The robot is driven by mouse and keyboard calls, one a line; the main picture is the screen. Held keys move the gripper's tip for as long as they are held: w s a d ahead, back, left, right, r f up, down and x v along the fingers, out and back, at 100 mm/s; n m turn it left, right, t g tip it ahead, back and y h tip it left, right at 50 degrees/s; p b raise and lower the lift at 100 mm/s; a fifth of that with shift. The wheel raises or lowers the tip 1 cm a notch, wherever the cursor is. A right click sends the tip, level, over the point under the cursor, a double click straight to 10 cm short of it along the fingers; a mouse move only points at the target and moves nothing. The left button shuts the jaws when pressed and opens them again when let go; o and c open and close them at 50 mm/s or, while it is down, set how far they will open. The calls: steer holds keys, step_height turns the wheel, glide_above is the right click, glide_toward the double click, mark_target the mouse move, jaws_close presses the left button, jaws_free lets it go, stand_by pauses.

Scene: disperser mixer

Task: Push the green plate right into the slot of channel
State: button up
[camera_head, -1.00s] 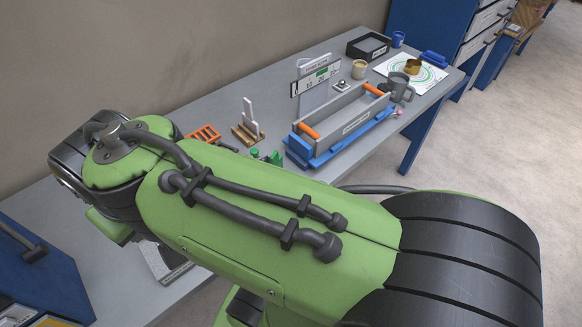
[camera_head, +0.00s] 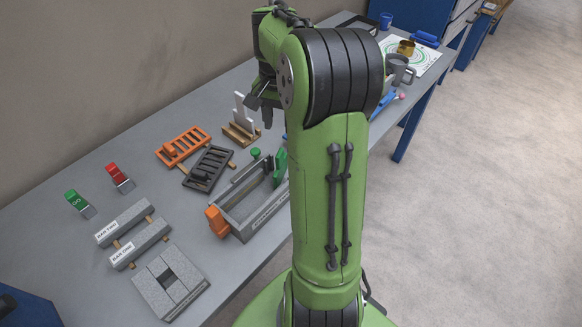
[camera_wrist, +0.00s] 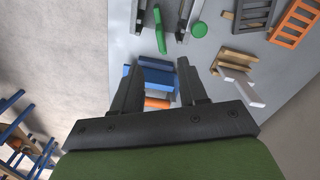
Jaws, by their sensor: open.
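The green plate (camera_head: 280,168) stands upright at the far end of the grey channel (camera_head: 262,210), partly hidden by my arm in the head view. In the wrist view the plate (camera_wrist: 160,30) is a narrow green strip between the grey channel walls, near a round green knob (camera_wrist: 197,29). The knob (camera_head: 255,152) also shows in the head view. An orange block (camera_head: 217,221) is at the channel's near end. My gripper (camera_head: 262,110) is open and empty, apart from the plate. In the wrist view its fingers (camera_wrist: 158,88) point toward the channel and blue tray.
Dark and orange slotted racks (camera_head: 208,168) (camera_head: 183,146) lie left of the channel. A wooden stand with white uprights (camera_head: 241,130) is close to my gripper. The blue tray (camera_wrist: 152,78) is mostly hidden by my arm in the head view. Grey blocks (camera_head: 170,282) lie at the front.

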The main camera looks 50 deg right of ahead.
mark_target(280, 161)
step_height(280, 161, down, 14)
steer(key=b, duration=0.3)
steer(key=shift+w+a+f, duration=0.1)
steer(key=shift+a+f, duration=0.05)
jaws_close()
